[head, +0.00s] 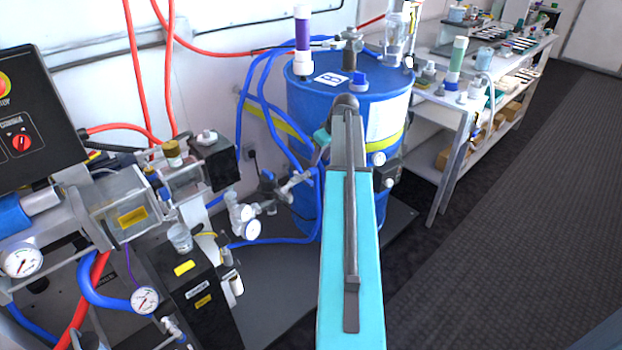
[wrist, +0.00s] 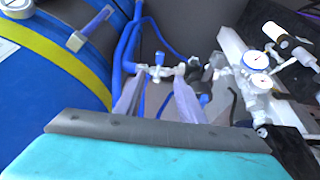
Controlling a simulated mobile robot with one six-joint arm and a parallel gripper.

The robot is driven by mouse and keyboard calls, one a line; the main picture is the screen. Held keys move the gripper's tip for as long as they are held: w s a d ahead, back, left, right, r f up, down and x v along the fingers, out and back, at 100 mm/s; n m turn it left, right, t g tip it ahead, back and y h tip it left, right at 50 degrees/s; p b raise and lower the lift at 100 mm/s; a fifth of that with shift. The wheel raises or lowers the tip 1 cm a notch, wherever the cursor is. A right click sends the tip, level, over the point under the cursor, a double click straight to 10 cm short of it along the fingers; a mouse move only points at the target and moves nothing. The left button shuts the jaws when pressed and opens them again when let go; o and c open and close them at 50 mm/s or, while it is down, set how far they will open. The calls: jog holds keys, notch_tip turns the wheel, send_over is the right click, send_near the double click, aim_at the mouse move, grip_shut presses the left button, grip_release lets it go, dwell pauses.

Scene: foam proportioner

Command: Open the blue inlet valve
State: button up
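The blue inlet valve shows in the wrist view as a small metal fitting with a blue handle (wrist: 160,58), on a pipe run at the end of blue hoses. In the head view the blue-handled valve (head: 268,176) is on the metal piping left of the blue drum. My gripper (wrist: 159,80) is open and empty in the wrist view. Its two pale fingers point toward the valve, one to each side of it, with the handle just beyond the gap. I cannot tell whether they touch. In the head view my arm mostly hides the gripper.
The blue drum (head: 305,105) with a yellow band stands close beside my arm. Blue hoses (wrist: 128,50) run near the fingers. Gauges (wrist: 256,60) and piping are to the right in the wrist view. A shelf table (head: 437,112) stands right; the floor at right is clear.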

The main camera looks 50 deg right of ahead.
aim_at(309, 181)
jog(key=shift+f, duration=0.15)
jog(key=shift+p+x, duration=0.5)
jog(key=shift+x, duration=6.25)
grip_shut()
